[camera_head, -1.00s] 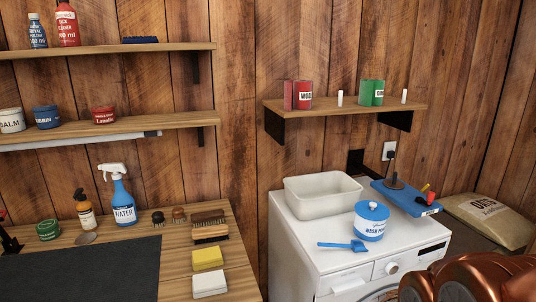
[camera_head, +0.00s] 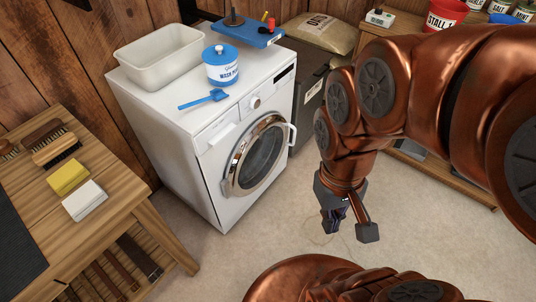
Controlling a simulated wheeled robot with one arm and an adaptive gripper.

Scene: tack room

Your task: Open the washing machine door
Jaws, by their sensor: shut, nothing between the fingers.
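The white washing machine (camera_head: 190,135) stands against the wooden wall, left of centre. Its round door (camera_head: 258,155), with a chrome ring and dark glass, sits flush in the front and looks closed. A white curved handle (camera_head: 293,135) stands out at the door's right edge. My gripper (camera_head: 350,226) hangs below my copper-coloured arm, right of the machine's front and apart from the door and handle. It is shut and empty, pointing down over the floor.
A white basin (camera_head: 160,54), a wash powder tub (camera_head: 221,68), a blue scoop (camera_head: 204,99) and a blue board (camera_head: 243,32) lie on the machine. A wooden bench (camera_head: 110,185) stands at left, a dark chest (camera_head: 309,90) behind right. Floor before the door is clear.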

